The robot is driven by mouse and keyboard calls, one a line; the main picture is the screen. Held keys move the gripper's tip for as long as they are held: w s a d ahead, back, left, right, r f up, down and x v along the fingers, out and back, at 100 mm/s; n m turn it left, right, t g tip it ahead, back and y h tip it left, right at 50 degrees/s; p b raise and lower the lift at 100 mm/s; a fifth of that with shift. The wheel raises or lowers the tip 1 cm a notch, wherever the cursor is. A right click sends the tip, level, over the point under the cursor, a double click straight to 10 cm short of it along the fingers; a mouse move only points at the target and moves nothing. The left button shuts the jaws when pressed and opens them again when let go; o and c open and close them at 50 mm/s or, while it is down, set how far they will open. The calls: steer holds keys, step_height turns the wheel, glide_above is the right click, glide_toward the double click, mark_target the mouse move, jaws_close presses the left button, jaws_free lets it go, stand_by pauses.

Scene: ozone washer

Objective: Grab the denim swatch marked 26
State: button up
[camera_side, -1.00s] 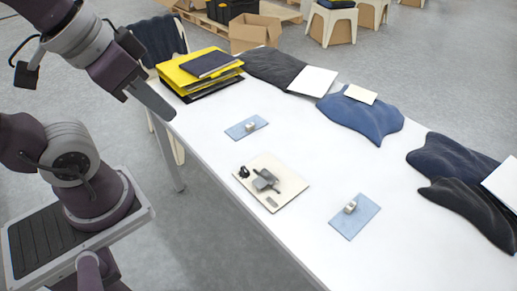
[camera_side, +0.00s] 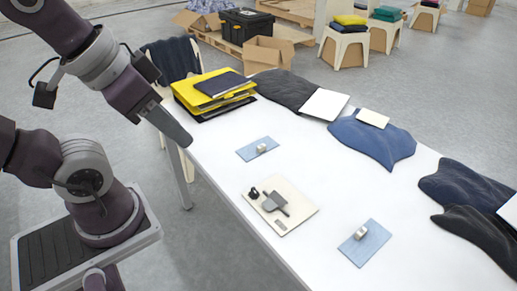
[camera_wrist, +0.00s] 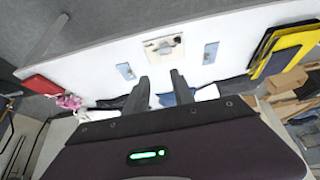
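No number is legible on either. My gripper (camera_side: 182,138) is above the table's left end, apart from both swatches. In the wrist view its two fingers (camera_wrist: 160,88) are spread with nothing between them.
A cream board (camera_side: 302,213) with a grey scoop-like tool and small black item lies between the swatches. Yellow folders (camera_side: 190,93) are stacked at the table's far left end. Dark and blue garments (camera_side: 375,142) with white cards line the back edge. Bare table surrounds the swatches.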

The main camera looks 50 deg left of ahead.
steer(key=shift+o, duration=0.7)
steer(key=m+t+y, duration=0.1)
steer(key=t, duration=0.4)
glide_above(260, 146)
steer(key=s, duration=0.4)
step_height(260, 146, down, 23)
steer(key=s+f+t, duration=0.1)
steer(key=f, duration=0.3)
steer(key=s+f+t, duration=0.1)
steer(key=f, duration=0.3)
steer(key=s+f+n+h, duration=0.1)
steer(key=f, duration=0.3)
steer(key=shift+s+a+t, duration=0.1)
steer(key=shift+s+t, duration=0.1)
steer(key=shift+t, duration=0.2)
steer(key=shift+w+f, duration=0.15)
steer(key=x, duration=0.6)
steer(key=shift+w+d, duration=0.2)
steer(key=shift+w, duration=0.15)
jaws_close()
